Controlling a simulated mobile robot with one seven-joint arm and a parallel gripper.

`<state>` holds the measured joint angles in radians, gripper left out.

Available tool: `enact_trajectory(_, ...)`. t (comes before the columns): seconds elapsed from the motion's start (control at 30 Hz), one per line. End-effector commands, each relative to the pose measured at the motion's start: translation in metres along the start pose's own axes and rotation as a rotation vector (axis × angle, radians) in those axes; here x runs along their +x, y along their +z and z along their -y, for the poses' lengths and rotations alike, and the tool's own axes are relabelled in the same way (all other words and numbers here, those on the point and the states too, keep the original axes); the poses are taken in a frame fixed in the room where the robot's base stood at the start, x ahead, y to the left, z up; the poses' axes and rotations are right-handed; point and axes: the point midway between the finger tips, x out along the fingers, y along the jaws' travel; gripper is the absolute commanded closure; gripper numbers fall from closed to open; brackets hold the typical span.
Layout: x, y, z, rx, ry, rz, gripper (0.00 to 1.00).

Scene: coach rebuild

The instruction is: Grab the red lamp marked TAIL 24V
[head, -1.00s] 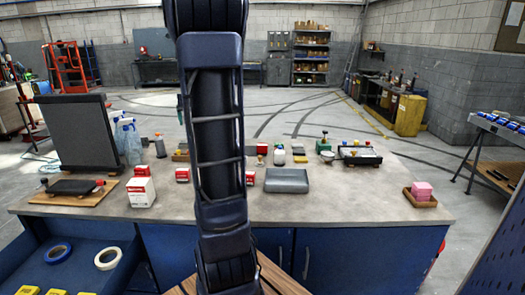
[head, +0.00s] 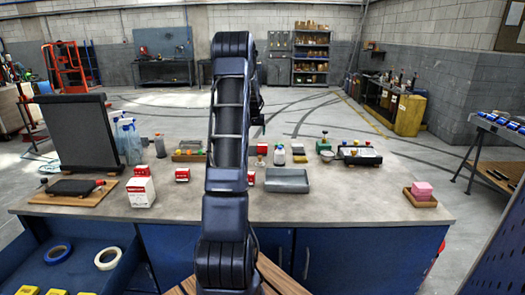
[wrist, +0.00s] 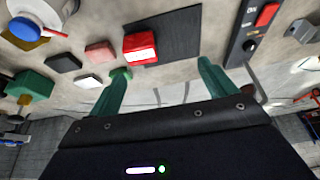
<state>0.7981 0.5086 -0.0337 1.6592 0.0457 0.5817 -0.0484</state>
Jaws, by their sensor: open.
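A red block with a pale label (wrist: 140,47), which may be the lamp, lies at the edge of a dark flat pad (wrist: 178,38) in the wrist view; its lettering is too small to read. My gripper (wrist: 163,67) is open, with its green fingers apart and nothing between them. The red block is just beyond the fingertips, nearer the left finger. In the head view my arm hides most of the gripper. Small red pieces there include one at the back (head: 262,148) and a red-and-white one (head: 182,174); I cannot tell which matches.
In the wrist view, a dark switch panel with a red rocker (wrist: 267,14) is at the right, and a green-and-yellow piece (wrist: 33,85) at the left. In the head view, a grey case (head: 287,180) lies on the worktop (head: 340,205). The worktop's front right is mostly clear.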

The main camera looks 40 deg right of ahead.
Motion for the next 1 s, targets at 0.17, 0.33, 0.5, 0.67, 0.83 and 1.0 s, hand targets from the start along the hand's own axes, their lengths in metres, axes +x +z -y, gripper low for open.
enact_trajectory(0.17,0.03,-0.008,-0.029,0.031,0.015,0.001,0.16)
enact_trajectory(0.33,0.04,-0.01,-0.035,0.036,0.018,0.0,0.16)
enact_trajectory(0.5,0.059,-0.009,-0.036,0.036,0.018,0.002,0.16)
enact_trajectory(0.67,0.082,-0.009,-0.037,0.036,0.018,0.002,0.16)
enact_trajectory(0.83,0.093,-0.01,-0.037,0.036,0.018,0.001,0.16)
enact_trajectory(1.0,0.106,-0.01,-0.04,0.036,0.018,0.0,0.16)
